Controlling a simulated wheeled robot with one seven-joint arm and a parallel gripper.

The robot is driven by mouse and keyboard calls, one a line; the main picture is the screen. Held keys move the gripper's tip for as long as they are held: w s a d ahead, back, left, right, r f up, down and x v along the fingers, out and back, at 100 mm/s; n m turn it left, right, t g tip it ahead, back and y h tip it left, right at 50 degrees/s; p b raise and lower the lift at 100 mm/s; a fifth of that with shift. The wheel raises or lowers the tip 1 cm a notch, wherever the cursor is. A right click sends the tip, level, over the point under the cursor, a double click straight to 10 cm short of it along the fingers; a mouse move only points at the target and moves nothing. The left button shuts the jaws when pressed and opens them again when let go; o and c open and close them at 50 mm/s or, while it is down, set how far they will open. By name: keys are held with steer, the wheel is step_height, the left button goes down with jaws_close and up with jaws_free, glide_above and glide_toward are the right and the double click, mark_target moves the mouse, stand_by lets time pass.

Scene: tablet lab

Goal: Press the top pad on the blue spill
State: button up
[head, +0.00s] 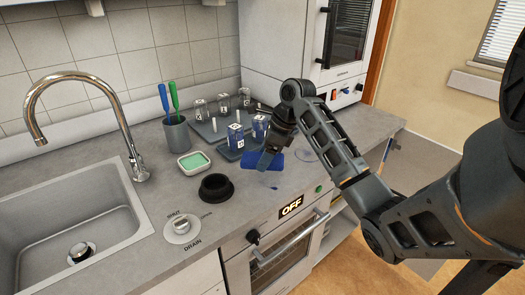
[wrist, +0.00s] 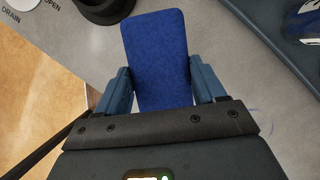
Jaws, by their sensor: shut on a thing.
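A blue pad (wrist: 155,62) is held lengthwise between the two fingers of my gripper (wrist: 158,84) in the wrist view. In the head view the blue pad (head: 250,161) shows at my gripper (head: 268,157), low over the grey counter. I cannot tell whether the pad touches the counter. The spill is not clearly visible in the wrist view, and part of the counter is hidden under the pad.
Behind the gripper stand labelled blue bottles (head: 236,137) on a dark tray. To the left are a green-filled dish (head: 194,161), a black round holder (head: 216,187) and a grey cup (head: 176,133) with two brushes. The sink (head: 75,225) is far left. The counter's front edge is near the spill.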

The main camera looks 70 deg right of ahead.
mark_target(265, 179)
steer(key=shift+f+b, duration=2.25)
steer(key=shift+b, duration=0.5)
steer(key=shift+f, duration=0.45)
steer(key=shift+f+p, duration=0.25)
steer(key=shift+p, duration=0.35)
stand_by(1.9)
step_height(265, 179, up, 3)
steer(key=p, duration=0.3)
steer(key=shift+p, duration=0.4)
steer(key=shift+r, duration=2.15)
steer(key=shift+d, duration=0.1)
